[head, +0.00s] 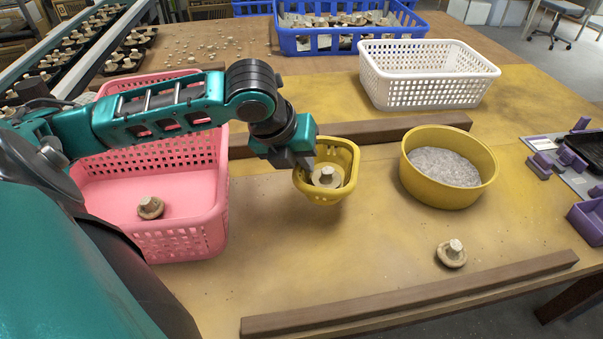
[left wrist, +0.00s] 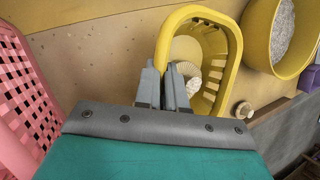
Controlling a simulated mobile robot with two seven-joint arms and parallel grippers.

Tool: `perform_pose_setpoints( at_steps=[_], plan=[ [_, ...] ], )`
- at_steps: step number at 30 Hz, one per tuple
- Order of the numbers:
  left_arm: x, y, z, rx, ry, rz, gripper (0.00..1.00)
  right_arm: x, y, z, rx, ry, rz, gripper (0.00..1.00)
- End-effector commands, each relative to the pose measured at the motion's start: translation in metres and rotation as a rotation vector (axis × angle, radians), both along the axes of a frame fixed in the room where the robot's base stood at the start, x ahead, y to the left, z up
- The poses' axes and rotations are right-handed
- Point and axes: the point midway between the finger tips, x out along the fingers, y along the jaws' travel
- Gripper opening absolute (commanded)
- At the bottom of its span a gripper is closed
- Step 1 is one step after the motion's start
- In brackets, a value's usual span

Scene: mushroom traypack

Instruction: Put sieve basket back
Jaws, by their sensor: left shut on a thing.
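The sieve basket (head: 331,190) is a small yellow basket with slotted sides, and a pale mushroom (head: 326,177) lies in it. My left gripper (head: 305,158) is shut on the basket's left rim and holds it over the table, right of the pink crate. In the left wrist view the basket (left wrist: 228,45) is in front of the fingers (left wrist: 168,88), with the mushroom (left wrist: 187,75) inside. Whether the basket touches the table is hard to tell. My right gripper is not in view.
A pink crate (head: 215,185) with one mushroom stands at left. A round yellow tub (head: 440,198) of grey material stands at right. Another mushroom (head: 451,254) lies on the table. Wooden bars (head: 400,295) run front and behind. A white basket (head: 425,95) and blue crate (head: 310,42) stand farther back.

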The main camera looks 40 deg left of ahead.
Motion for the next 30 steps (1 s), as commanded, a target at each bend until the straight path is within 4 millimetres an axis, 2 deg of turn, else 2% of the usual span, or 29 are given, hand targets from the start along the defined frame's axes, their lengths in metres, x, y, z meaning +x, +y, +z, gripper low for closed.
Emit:
perform_pose_setpoints(
  at_steps=[7, 13, 22, 23, 30],
  plan=[
    [0.0, 0.0, -0.02, 0.0, 0.0, 0.001, 0.0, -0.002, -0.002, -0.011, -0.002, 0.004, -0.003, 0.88],
    [0.0, 0.0, -0.051, -0.001, 0.002, 0.0, 0.0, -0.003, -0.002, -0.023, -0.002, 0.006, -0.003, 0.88],
    [0.0, 0.0, -0.052, 0.001, -0.002, 0.001, 0.0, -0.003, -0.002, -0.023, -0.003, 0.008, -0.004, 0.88],
    [0.0, 0.0, -0.053, 0.001, 0.0, 0.001, 0.1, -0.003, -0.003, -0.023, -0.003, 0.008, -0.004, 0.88],
    [0.0, 0.0, -0.052, 0.001, 0.0, 0.001, 0.33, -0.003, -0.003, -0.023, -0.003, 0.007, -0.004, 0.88]
  ],
)
